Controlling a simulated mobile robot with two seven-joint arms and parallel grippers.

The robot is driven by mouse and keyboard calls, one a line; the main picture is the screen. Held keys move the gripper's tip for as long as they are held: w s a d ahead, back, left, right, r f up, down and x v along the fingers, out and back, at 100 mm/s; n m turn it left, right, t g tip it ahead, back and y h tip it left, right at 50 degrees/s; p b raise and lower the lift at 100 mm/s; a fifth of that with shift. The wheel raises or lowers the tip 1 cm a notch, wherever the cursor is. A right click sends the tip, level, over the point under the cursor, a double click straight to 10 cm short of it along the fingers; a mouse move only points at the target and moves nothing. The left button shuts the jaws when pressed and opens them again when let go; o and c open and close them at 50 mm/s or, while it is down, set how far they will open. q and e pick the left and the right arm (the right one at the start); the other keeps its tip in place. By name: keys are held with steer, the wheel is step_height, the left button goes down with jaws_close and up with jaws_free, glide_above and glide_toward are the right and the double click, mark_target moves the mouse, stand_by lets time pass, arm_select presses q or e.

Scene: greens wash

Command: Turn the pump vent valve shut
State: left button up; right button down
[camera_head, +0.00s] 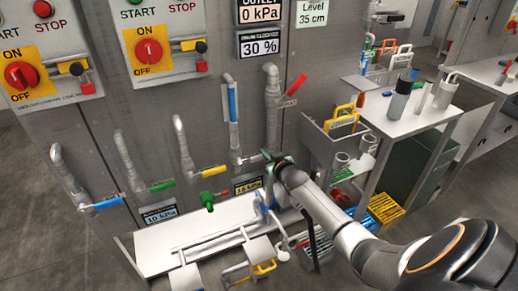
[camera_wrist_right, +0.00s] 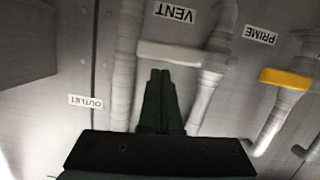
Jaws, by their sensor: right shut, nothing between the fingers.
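The vent valve has a pale grey-white lever (camera_wrist_right: 180,53) below the upside-down VENT label (camera_wrist_right: 174,13) in the right wrist view. The lever lies crosswise to its grey pipe (camera_wrist_right: 207,92). In the head view this pipe (camera_head: 234,138) runs down the panel, and its lever is mostly hidden by my right gripper. My right gripper (camera_head: 266,156) is shut and empty close to the panel. Its fingertips (camera_wrist_right: 161,75) appear just by the lever in the wrist view; I cannot tell whether they touch it. My left gripper is not in view.
A yellow lever (camera_wrist_right: 287,79) is on the neighbouring PRIME pipe. Blue (camera_head: 101,204), green (camera_head: 161,186) and red (camera_head: 296,84) levers sit on other pipes. A white pump bench (camera_head: 157,250) stands below. A side table (camera_head: 412,121) with bottles is at the right.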

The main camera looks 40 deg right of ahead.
steer(key=s+a+r+p, duration=0.2)
steer(key=s+r, duration=0.3)
steer(key=s, duration=0.4)
steer(key=shift+s+a+r+p, duration=0.2)
steer(key=shift+s+r+p, duration=0.1)
steer(key=shift+p, duration=0.45)
steer(key=s+a+f+n+g+y, duration=0.1)
steer(key=s+a+f+y, duration=0.1)
steer(key=s+a+f, duration=0.3)
steer(key=s+a+f+n+g+y, duration=0.1)
steer(key=s+a+f, duration=0.4)
steer(key=s+a, duration=0.5)
steer(key=s+a+f+n+g+y, duration=0.1)
steer(key=s+a+f+g+y, duration=0.2)
steer(key=a, duration=1.1)
steer(key=s+f, duration=0.3)
steer(key=s, duration=0.2)
steer(key=shift+s+n, duration=0.25)
steer(key=shift+n, duration=0.15)
